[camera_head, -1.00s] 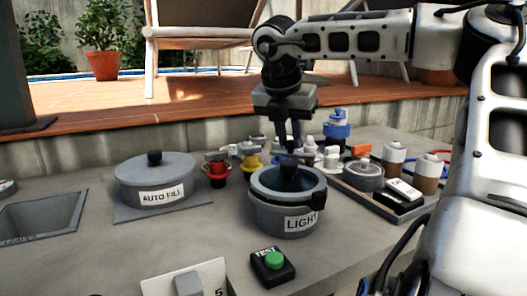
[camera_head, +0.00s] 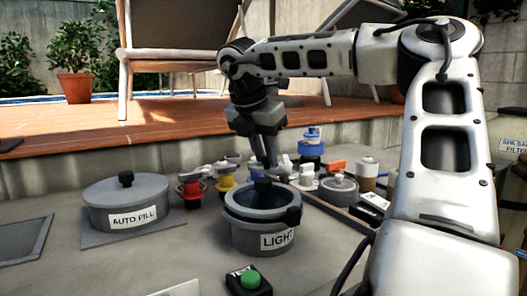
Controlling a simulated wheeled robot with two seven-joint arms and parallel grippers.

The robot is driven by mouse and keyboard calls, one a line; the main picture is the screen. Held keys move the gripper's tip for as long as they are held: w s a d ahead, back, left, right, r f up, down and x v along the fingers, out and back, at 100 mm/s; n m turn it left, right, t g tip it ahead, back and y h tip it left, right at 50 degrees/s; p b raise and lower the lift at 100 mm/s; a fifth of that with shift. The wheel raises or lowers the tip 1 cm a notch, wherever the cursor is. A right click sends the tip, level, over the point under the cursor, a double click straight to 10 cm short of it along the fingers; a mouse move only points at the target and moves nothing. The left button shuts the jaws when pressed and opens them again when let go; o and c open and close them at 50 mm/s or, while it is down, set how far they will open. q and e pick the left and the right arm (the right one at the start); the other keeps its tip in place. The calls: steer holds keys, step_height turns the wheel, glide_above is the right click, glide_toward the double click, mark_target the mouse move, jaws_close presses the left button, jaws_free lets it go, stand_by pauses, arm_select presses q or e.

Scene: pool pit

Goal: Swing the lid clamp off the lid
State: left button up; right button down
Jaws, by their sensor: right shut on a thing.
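The round grey pot marked LIGHT (camera_head: 248,238) stands on the counter, with a dark, recessed top inside its raised rim. A dark upright knob (camera_head: 263,184), seemingly the lid clamp's handle, stands at the far side of the top. My right gripper (camera_head: 268,165) reaches down from above and behind the pot, its narrow fingers shut at this handle. The fingers hide part of it, and the clamp's bar is hard to make out. My left gripper is out of view.
A lidded pot marked AUTO FILL (camera_head: 113,209) stands to the left. Red (camera_head: 191,188) and yellow (camera_head: 224,176) valves and a tray of parts with a blue-topped item (camera_head: 312,152) crowd behind and right. A black box with a green button (camera_head: 250,281) sits in front.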

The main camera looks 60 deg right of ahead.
steer(key=c, duration=1.3)
jaws_free()
steer(key=shift+d, duration=0.1)
arm_select(q)
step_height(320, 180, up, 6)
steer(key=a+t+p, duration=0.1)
steer(key=p, duration=0.2)
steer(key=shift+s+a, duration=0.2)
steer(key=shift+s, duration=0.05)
arm_select(e)
steer(key=v, duration=1.6)
